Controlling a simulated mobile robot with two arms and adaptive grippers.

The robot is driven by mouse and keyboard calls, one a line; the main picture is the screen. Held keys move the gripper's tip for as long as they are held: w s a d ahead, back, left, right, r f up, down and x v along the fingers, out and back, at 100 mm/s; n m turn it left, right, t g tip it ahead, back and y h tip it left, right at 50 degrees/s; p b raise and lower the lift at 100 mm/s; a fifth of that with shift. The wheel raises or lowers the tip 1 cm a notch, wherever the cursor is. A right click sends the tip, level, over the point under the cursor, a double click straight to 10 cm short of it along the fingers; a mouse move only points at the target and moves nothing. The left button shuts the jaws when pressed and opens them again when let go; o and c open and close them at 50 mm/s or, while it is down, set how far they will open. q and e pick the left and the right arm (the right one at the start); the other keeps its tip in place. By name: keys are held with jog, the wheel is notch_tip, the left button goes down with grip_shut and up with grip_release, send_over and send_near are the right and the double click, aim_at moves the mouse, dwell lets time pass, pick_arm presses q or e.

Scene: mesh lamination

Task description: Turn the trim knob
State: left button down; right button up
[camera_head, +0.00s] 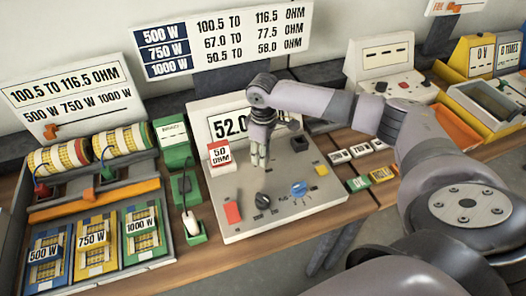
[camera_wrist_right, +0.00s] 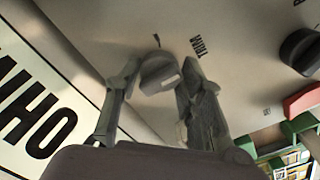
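A small grey knob (camera_wrist_right: 158,72) with a white mark on its side sits on the tester panel (camera_head: 325,187), below the display reading "52.0" (camera_head: 229,124). I take it for the trim knob. My right gripper (camera_head: 259,160) points down at the panel, and in the head view it hides this knob. In the right wrist view the fingers of my right gripper (camera_wrist_right: 160,80) stand on either side of the knob, very close to it. I cannot tell whether they press on it. My left gripper is not in view.
A black knob (camera_head: 263,199), a blue knob (camera_head: 299,189), a red block (camera_head: 232,212) and a red "50 OHM" tag (camera_head: 219,154) are on or by the panel. A tray with yellow coils (camera_head: 58,160) stands at left. Label tiles (camera_head: 357,184) lie at right.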

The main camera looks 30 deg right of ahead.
jog(key=c, duration=0.7)
jog(key=shift+o, duration=0.2)
jog(key=shift+r+n+p, duration=0.2)
jog(key=shift+n+p, duration=0.3)
jog(key=shift+p, duration=0.3)
jog(key=shift+n+p, duration=1.05)
jog(key=shift+n, duration=0.05)
jog(key=shift+n+p, duration=0.65)
jog(key=shift+n, duration=0.45)
jog(key=shift+f+n+p, duration=0.15)
jog(key=shift+n+p, duration=0.35)
jog(key=shift+n, duration=0.6)
